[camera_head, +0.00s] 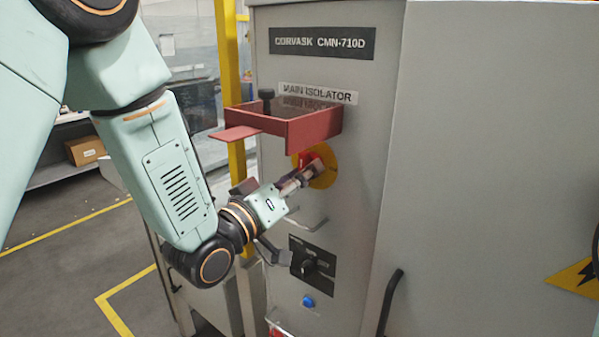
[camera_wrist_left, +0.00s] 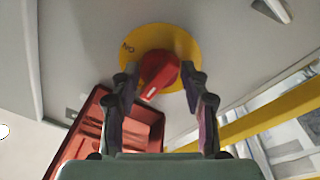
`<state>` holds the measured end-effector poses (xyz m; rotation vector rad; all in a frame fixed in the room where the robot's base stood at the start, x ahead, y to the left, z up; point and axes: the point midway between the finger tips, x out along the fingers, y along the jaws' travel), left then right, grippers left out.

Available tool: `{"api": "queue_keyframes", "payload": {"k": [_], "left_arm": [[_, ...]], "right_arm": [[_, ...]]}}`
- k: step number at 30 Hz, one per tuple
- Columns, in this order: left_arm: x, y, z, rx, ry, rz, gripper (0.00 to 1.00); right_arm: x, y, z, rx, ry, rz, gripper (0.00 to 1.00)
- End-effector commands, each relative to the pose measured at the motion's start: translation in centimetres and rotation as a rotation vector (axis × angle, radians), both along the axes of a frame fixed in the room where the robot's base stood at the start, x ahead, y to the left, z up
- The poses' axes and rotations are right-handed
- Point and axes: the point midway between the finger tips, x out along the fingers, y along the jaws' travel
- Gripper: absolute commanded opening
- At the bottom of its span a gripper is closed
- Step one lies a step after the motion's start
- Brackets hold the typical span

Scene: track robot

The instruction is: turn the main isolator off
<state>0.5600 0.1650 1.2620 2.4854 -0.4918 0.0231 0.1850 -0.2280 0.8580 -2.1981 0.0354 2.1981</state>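The main isolator is a red rotary handle (camera_head: 313,163) on a yellow round plate (camera_head: 327,171), on the grey cabinet front below a "MAIN ISOLATOR" label (camera_head: 318,93). In the left wrist view the handle (camera_wrist_left: 162,76) has a white mark pointing down and left, and "ON" is printed on the plate (camera_wrist_left: 172,36). My left gripper (camera_wrist_left: 162,88) is open, with one finger on each side of the handle. I cannot tell whether either finger touches it. A red guard box (camera_head: 312,130) sticks out just above the handle. My right gripper is in neither view.
The red guard also shows close by in the left wrist view (camera_wrist_left: 92,112). A yellow post (camera_head: 230,75) stands left of the cabinet. Floor at the left is clear.

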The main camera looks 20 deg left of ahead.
Motion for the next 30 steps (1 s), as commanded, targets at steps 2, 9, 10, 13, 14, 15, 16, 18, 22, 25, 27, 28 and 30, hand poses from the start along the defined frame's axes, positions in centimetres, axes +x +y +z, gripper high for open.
{"api": "queue_keyframes", "payload": {"k": [2,9,10,13,14,15,16,18,22,25,27,28,30], "left_arm": [[0.0,0.0,0.0,0.000,-0.002,0.001,0.53],[0.1,0.1,0.3,-0.002,-0.009,0.003,0.66],[0.1,0.1,0.3,-0.002,-0.009,0.003,0.66],[0.1,0.1,0.3,-0.001,-0.011,0.003,0.66],[0.1,0.1,0.4,-0.001,-0.012,0.003,0.66],[0.1,0.1,0.4,-0.002,-0.011,0.004,0.66],[0.0,0.2,0.3,-0.002,-0.011,0.004,0.66],[-0.4,0.4,0.3,-0.002,-0.010,0.005,0.66],[-2.0,1.0,0.0,-0.008,-0.008,0.006,0.66],[-3.3,1.5,-0.2,-0.007,-0.007,0.007,0.66],[-4.2,1.8,-0.3,-0.008,-0.008,0.007,0.66],[-4.6,1.9,-0.4,-0.008,-0.009,0.006,0.66],[-5.2,2.2,-0.5,-0.006,-0.009,0.007,0.66]], "right_arm": [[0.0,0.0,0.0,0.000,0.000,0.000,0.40],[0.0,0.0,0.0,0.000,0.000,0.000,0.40],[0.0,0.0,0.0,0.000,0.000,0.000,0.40],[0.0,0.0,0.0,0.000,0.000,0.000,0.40],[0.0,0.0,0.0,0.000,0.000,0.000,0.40],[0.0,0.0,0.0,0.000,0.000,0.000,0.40],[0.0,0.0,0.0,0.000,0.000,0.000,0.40],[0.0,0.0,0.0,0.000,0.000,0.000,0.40],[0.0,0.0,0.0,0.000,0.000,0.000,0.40],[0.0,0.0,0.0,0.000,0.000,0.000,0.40],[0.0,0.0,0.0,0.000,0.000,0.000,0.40],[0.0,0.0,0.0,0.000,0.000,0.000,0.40],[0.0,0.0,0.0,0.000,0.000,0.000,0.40]]}}
